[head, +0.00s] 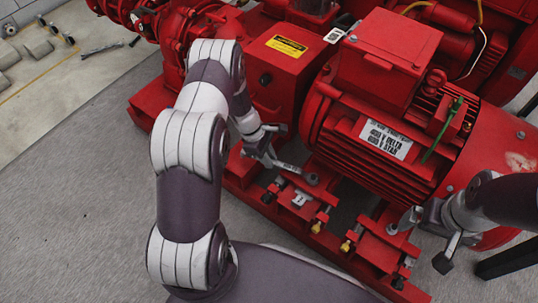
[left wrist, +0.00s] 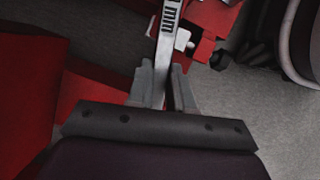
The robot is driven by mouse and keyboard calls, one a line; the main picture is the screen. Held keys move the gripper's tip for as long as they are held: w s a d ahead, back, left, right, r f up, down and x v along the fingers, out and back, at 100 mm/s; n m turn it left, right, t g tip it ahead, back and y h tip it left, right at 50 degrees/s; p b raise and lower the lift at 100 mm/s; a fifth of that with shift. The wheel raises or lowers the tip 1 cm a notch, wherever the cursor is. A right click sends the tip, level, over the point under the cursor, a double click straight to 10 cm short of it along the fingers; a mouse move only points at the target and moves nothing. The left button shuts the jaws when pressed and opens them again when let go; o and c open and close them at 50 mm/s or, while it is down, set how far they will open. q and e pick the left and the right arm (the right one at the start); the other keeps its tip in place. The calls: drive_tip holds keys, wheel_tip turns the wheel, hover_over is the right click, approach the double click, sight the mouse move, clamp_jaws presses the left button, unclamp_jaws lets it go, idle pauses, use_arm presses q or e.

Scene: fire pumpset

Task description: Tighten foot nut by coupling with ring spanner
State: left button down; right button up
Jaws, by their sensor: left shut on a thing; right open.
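My left gripper (head: 266,154) is shut on a grey ring spanner (head: 289,169). The spanner points right and slightly down, with its ring end (head: 311,179) over the red motor foot on the coupling side. The foot nut is not distinguishable there; the ring may hide it, and I cannot tell whether the ring is seated. In the left wrist view, the spanner shaft (left wrist: 167,40) runs up from between the fingers (left wrist: 165,85), and its ring end is out of frame. My right gripper (head: 427,240) is open and empty beside the motor's far-right foot (head: 392,229).
The red motor (head: 400,150) rises just behind the spanner. Adjusting bolts with brass-coloured parts (head: 316,227) line the red base frame below it. A red coupling guard (head: 285,60) stands above the left gripper. Loose tools (head: 102,48) lie at the upper left. Grey floor is clear left.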

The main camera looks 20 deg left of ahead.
use_arm(q)
drive_tip(key=shift+r, duration=0.1)
wheel_tip(320, 180, up, 5)
drive_tip(key=p, duration=0.5)
idle(0.3)
drive_tip(key=shift+f, duration=0.2)
drive_tip(key=shift+s+f+b, duration=0.15)
drive_tip(key=shift+f+b, duration=0.6)
drive_tip(key=shift+f, duration=0.3)
drive_tip(key=shift+f+b, duration=0.95)
drive_tip(key=shift+f, duration=0.4)
drive_tip(key=shift+s+n, duration=0.4)
drive_tip(key=shift+n, duration=0.1)
drive_tip(key=shift+r+p, duration=0.15)
drive_tip(key=shift+p, duration=0.2)
